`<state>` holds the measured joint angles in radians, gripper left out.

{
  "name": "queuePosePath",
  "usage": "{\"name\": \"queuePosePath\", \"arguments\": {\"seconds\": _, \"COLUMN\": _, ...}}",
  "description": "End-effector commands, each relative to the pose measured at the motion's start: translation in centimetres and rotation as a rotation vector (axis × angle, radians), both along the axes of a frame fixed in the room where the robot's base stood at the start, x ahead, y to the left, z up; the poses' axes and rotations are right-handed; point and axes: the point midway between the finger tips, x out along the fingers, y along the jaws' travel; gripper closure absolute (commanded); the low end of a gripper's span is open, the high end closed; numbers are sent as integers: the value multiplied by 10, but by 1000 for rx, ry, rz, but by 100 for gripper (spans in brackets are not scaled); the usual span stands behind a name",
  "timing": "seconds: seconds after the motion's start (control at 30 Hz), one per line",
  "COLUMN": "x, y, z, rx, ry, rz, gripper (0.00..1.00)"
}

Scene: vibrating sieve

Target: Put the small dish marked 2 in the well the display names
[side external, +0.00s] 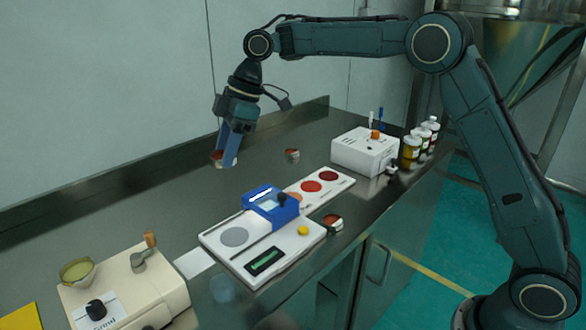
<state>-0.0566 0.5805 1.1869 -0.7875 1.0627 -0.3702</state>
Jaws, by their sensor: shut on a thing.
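My gripper (225,158) is shut on a small dish (217,156) with a reddish face, held in the air above the left part of the steel bench. The blue fingers hide much of it, and no mark can be read. Another small dish (292,154) lies on the bench behind the white plate, and a third (333,222) sits at the plate's right edge. The white plate (345,180) has a row of round reddish wells (311,186), the nearest partly hidden. The display (265,260) on the white device glows green; its text is too small to read.
A blue block (270,204) stands on the white device (215,240). A white box (362,152) and several bottles (412,147) stand at the back right. A cream machine (120,285) with a bowl (78,270) is front left. The bench below my gripper is clear.

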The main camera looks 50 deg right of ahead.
Motion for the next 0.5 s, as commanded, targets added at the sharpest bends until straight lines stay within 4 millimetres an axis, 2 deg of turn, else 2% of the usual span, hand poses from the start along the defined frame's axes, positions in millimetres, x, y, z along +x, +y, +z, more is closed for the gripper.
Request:
{"name": "queuePosePath", "arguments": {"seconds": 0.27, "x": 4, "y": -10, "z": -5, "rx": -2, "ry": 1, "rz": -1, "gripper": 79}}
{"name": "queuePosePath", "arguments": {"seconds": 0.37, "x": 9, "y": -24, "z": -11, "rx": -4, "ry": 2, "rz": -4, "gripper": 79}}
{"name": "queuePosePath", "arguments": {"seconds": 0.5, "x": 19, "y": -55, "z": -24, "rx": -8, "ry": 4, "rz": -6, "gripper": 80}}
